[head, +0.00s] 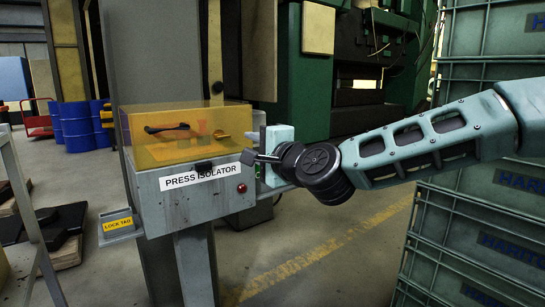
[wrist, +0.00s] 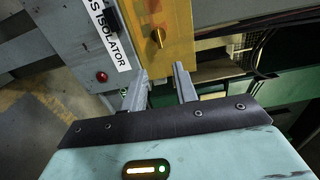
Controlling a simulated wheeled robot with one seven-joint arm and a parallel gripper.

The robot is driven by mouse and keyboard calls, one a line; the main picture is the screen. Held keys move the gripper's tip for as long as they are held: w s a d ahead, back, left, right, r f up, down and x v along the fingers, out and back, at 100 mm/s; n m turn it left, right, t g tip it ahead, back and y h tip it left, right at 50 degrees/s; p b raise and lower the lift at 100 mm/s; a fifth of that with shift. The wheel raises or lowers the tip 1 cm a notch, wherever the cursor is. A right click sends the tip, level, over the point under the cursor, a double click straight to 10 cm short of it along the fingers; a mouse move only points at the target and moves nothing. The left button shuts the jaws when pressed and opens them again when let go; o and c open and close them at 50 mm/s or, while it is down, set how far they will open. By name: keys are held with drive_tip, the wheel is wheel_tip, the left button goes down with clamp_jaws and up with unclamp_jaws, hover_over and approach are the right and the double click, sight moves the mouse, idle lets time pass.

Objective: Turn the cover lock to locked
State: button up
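The grey press isolator box (head: 210,206) carries a see-through amber cover (head: 150,130), which is down. A black handle (head: 166,128) shows through the cover. A small gold knob (head: 221,135) shows at the cover's right side, and at the top of the wrist view (wrist: 158,37). It looks like the cover lock, but no lock marking is readable. A black catch (head: 203,166) sits at the cover's lower front edge. My gripper (wrist: 161,69) is open and empty, its fingertips apart, close to the box's right end and short of the knob. In the head view my gripper (head: 252,158) partly hides that end.
A red lamp (head: 241,187) is on the box's front, right of the label. A small tray marked lock tag (head: 118,224) juts out at lower left. Stacked crates (head: 480,210) stand at right. Blue drums (head: 77,128) are behind left. Open floor lies right of the post.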

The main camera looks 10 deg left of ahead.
drive_tip(key=v, duration=0.6)
drive_tip(key=shift+s+d, duration=0.25)
drive_tip(key=shift+d, duration=0.05)
drive_tip(key=s+d+f+n+g+h, duration=0.35)
drive_tip(key=s+f+n+g, duration=0.35)
drive_tip(key=s+f+n, duration=0.5)
drive_tip(key=s+d+f+n+g+h, duration=0.2)
drive_tip(key=s+d+f+h, duration=0.25)
drive_tip(key=s+d, duration=0.6)
drive_tip(key=s+d+f+n+g+h, duration=0.25)
drive_tip(key=s+d+h, duration=0.35)
drive_tip(key=d, duration=0.8)
wheel_tip(320, 180, up, 17)
drive_tip(key=p, duration=1.7)
drive_tip(key=shift+s+a+r+m+y, duration=0.15)
drive_tip(key=shift+s+a+m+y, duration=0.15)
drive_tip(key=shift+a+m+y, duration=0.1)
